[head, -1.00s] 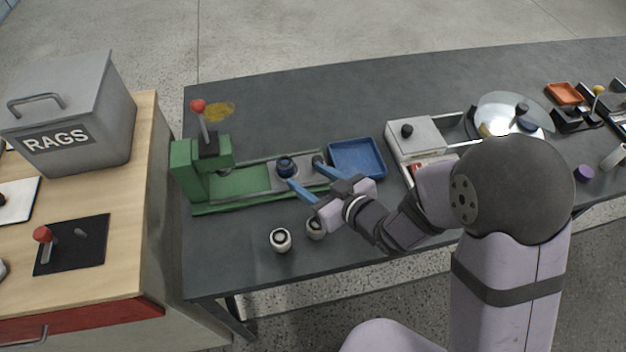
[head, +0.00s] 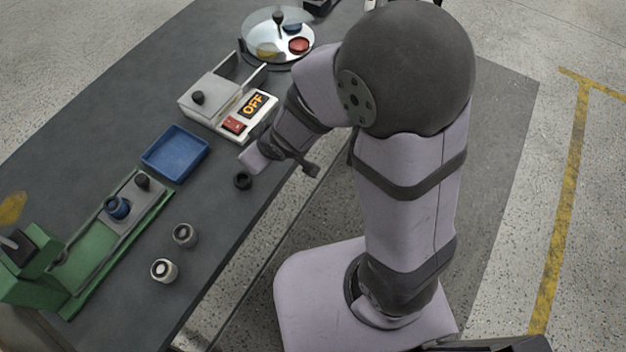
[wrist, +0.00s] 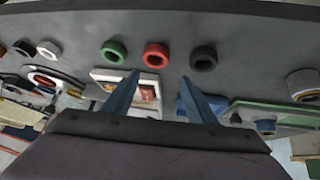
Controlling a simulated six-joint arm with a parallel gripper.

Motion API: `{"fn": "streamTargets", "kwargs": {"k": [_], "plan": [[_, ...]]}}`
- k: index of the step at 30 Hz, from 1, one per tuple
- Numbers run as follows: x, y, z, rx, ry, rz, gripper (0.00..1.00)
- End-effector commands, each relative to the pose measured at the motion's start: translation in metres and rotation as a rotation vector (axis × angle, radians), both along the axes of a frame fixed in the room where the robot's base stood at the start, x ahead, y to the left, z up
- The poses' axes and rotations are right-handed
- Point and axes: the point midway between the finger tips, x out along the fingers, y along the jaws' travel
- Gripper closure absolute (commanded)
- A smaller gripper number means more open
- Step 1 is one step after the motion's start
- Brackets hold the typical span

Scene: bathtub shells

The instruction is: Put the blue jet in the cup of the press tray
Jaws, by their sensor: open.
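The blue jet (head: 117,207) is a short blue ring with a dark middle. It sits upright on the grey slide of the press tray (head: 128,193), apparently in its cup. It also shows in the wrist view (wrist: 266,126), at the right. My gripper (wrist: 160,75) is open and empty, its two blue fingers spread over the table. In the head view its fingers are hidden, and my wrist is near the table's front edge, well right of the press tray.
A green press (head: 35,270) stands at the far left end of the tray. A blue dish (head: 175,153) and a white switch box (head: 215,100) lie behind. Green (wrist: 114,50), red (wrist: 155,55) and black rings (wrist: 203,58) line the table's front. Two grey-white rings (head: 164,271) stand beside the tray.

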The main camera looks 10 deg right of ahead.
Motion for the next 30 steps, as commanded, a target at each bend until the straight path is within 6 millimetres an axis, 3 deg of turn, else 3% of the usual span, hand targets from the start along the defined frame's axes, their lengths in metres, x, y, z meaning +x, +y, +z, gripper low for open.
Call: {"fn": "streamTargets", "kwargs": {"k": [1,3,6,9,13,18,30], "plan": [[-0.005,-0.031,0.002,-0.032,0.050,-0.085,0.48],[-0.020,-0.069,0.001,-0.073,0.140,-0.195,0.48],[-0.052,-0.112,0.003,-0.108,0.275,-0.337,0.48],[-0.086,-0.138,0.007,-0.118,0.401,-0.448,0.48],[-0.122,-0.154,0.014,-0.111,0.530,-0.543,0.48],[-0.146,-0.160,0.019,-0.101,0.616,-0.593,0.48],[-0.150,-0.160,0.021,-0.100,0.630,-0.599,0.48]]}}
